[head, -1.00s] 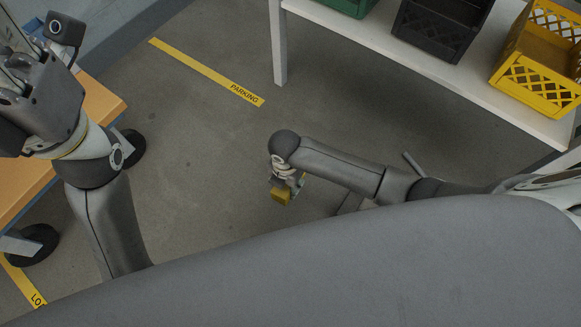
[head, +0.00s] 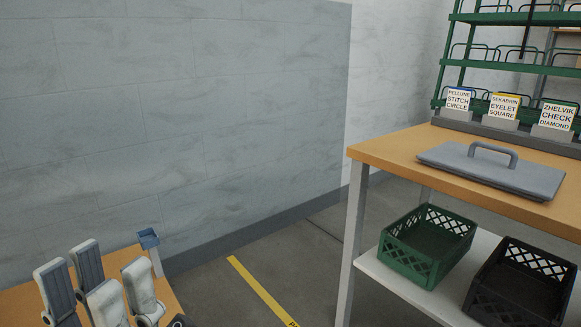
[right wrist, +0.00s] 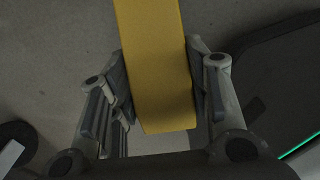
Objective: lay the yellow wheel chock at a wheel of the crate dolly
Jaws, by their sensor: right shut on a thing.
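The yellow wheel chock (right wrist: 158,70) fills the top middle of the right wrist view. My right gripper (right wrist: 158,98) is shut on it, with a finger pressed against each side. The grey floor shows beyond it. In the head view my left gripper (head: 100,280) is at the lower left, fingers pointing up, apart and empty, in front of an orange worktop. The right gripper and the chock are out of the head view. I cannot make out the crate dolly in either current view.
A bench (head: 395,150) with a grey lidded plate (head: 493,172) stands at right. Its lower shelf holds a green crate (head: 430,245) and a black crate (head: 520,285). A yellow floor line (head: 262,290) crosses open floor. A dark round part (right wrist: 15,145) is at left in the wrist view.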

